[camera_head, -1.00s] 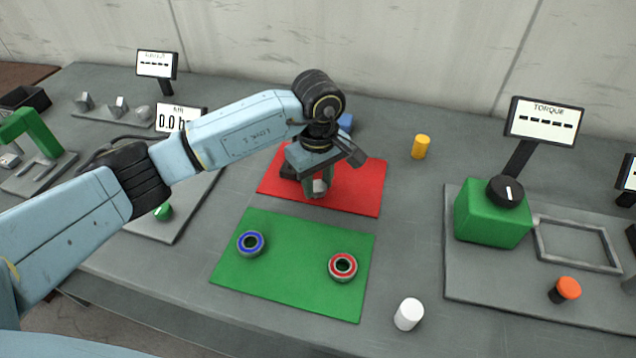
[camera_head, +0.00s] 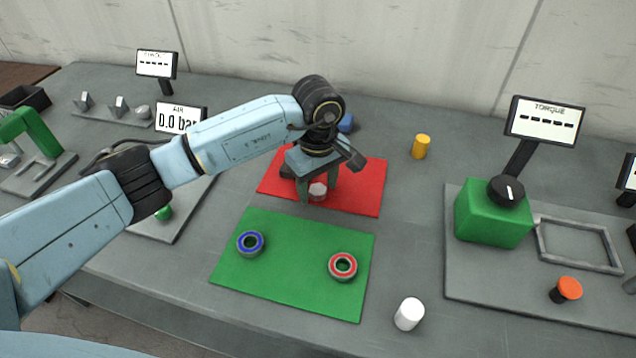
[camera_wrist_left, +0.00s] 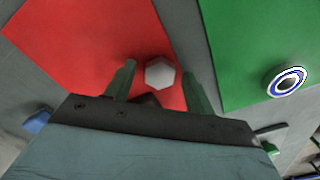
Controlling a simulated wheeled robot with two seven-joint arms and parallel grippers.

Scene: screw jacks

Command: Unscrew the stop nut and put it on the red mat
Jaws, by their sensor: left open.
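The stop nut, a light grey hexagonal piece (camera_head: 318,191), lies on the red mat (camera_head: 356,190) near its front edge. It also shows in the left wrist view (camera_wrist_left: 160,73), on the red surface between the fingertips. My left gripper (camera_head: 319,190) is open above the red mat, its green fingers on either side of the nut with gaps to it. In the left wrist view the gripper (camera_wrist_left: 158,80) points down at the mat. My right gripper is in neither view.
A green mat (camera_head: 290,298) in front holds a blue-ringed bearing (camera_head: 251,243) and a red-ringed bearing (camera_head: 343,267). A white cylinder (camera_head: 409,314) and a yellow cylinder (camera_head: 422,147) stand on the grey table. A green torque station (camera_head: 492,217) is at right.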

